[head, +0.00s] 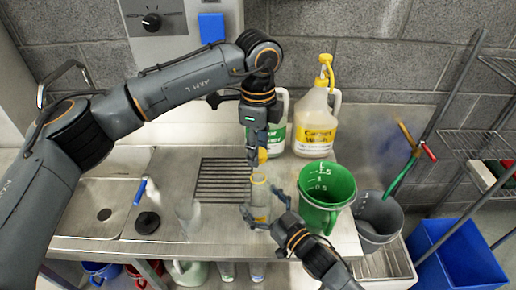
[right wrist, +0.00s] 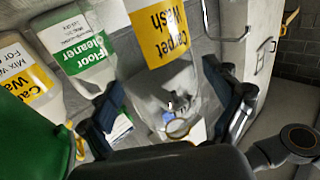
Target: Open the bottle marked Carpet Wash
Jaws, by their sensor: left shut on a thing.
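A small clear bottle (head: 260,206) with a yellow label stands upright near the middle of the counter. Its label reads Carpet Wash in the right wrist view (right wrist: 160,32), and its neck ring (right wrist: 178,128) shows there with no cap on it. My left gripper (head: 257,155) points down above the bottle and is shut on a small yellow cap (head: 263,156), a little above the bottle's mouth. The fingers also flank the bottle in the right wrist view (right wrist: 160,100).
A green measuring jug (head: 322,185) stands close right of the bottle. A large Carpet Wash jug (head: 315,115) and a Floor Cleaner jug (head: 281,137) stand behind. A grey bucket (head: 378,220) is at right. A drain grate (head: 222,178) and a black disc (head: 147,222) lie left.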

